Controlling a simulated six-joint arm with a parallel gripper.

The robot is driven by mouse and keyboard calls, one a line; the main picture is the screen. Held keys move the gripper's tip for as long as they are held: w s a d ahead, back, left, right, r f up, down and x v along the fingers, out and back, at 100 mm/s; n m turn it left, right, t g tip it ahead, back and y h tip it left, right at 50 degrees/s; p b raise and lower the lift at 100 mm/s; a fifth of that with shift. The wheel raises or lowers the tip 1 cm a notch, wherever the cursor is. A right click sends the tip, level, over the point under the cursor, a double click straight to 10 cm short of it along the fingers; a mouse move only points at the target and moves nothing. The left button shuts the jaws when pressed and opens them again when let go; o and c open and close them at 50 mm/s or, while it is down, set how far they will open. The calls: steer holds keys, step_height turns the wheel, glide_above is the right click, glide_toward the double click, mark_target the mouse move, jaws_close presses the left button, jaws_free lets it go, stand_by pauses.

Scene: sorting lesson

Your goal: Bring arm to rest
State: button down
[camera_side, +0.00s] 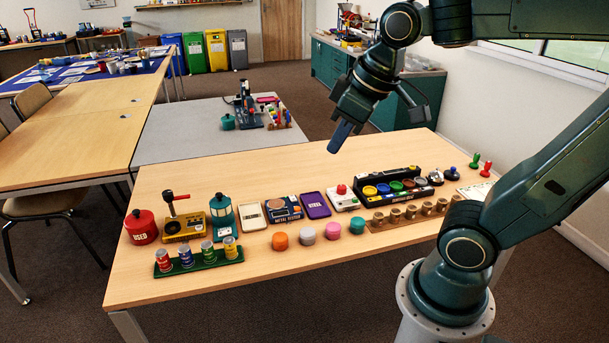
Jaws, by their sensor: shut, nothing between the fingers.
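My gripper (341,137) hangs in the air above the back part of the wooden table (290,178), its fingers pointing down and slightly left. The fingers are together and hold nothing. My arm is bent, rising from its base at the right front and reaching back over the table. The gripper is apart from everything on the table. The black tray with coloured round cups (390,187) lies below it and to the right.
A red pot (141,227), a yellow device (183,229) and a teal lantern (222,215) stand at the left. Small cans sit on a green rack (200,266). Coloured round pieces (306,236) lie in front. A wooden holder (404,220) is near my arm. The front strip is clear.

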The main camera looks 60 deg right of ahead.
steer(key=s+a+f+m, duration=0.1)
steer(key=s+f, duration=0.1)
steer(key=s, duration=0.3)
steer(key=shift+s+a+t, duration=0.3)
